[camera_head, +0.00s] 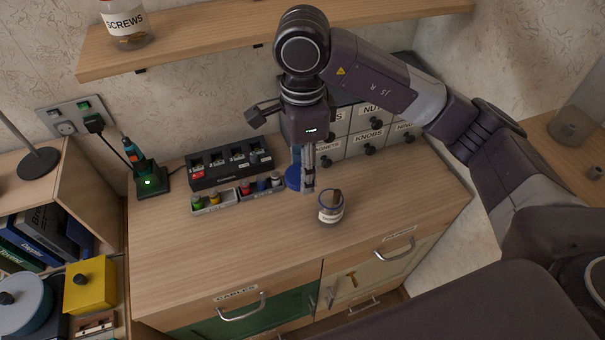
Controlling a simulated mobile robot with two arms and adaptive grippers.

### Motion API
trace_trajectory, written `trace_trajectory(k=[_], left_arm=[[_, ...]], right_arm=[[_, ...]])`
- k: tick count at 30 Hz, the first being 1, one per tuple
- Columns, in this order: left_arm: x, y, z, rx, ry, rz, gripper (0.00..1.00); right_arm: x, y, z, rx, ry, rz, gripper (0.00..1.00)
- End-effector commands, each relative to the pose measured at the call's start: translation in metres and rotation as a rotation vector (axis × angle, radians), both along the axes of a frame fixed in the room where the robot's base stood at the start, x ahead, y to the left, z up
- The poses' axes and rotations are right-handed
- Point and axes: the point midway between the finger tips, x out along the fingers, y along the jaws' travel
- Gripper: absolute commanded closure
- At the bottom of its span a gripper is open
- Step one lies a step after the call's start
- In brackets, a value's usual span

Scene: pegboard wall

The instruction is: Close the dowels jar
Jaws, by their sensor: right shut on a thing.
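The dowels jar (330,207) is a small glass jar standing upright and open on the wooden worktop, with brown contents and a white label too small to read. A round blue lid (293,178) is just behind and left of the jar, apart from it. My right gripper (307,184) reaches down from above and is shut on the blue lid, its fingers covering the lid's right side. I cannot tell whether the lid touches the worktop. My left gripper is not in view.
Small bins (214,201) with coloured items and a black charger rack (228,166) stand left of the lid. Labelled drawers (366,119) stand behind. A shelf (210,40) with a screws jar (127,24) hangs above. The worktop's front left is clear.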

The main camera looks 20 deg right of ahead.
Motion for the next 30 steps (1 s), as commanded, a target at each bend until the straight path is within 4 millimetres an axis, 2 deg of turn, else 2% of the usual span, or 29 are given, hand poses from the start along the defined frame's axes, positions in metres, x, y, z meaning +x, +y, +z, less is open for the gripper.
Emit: trace_trajectory(k=[14,20,30], left_arm=[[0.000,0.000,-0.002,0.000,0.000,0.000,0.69],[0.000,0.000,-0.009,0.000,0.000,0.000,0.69],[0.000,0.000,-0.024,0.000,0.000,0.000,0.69]], right_arm=[[0.001,-0.002,0.003,-0.002,-0.004,0.042,0.69],[0.002,-0.014,0.020,-0.015,-0.010,0.305,0.69],[-0.009,-0.040,0.063,-0.020,-0.005,0.956,0.69]])
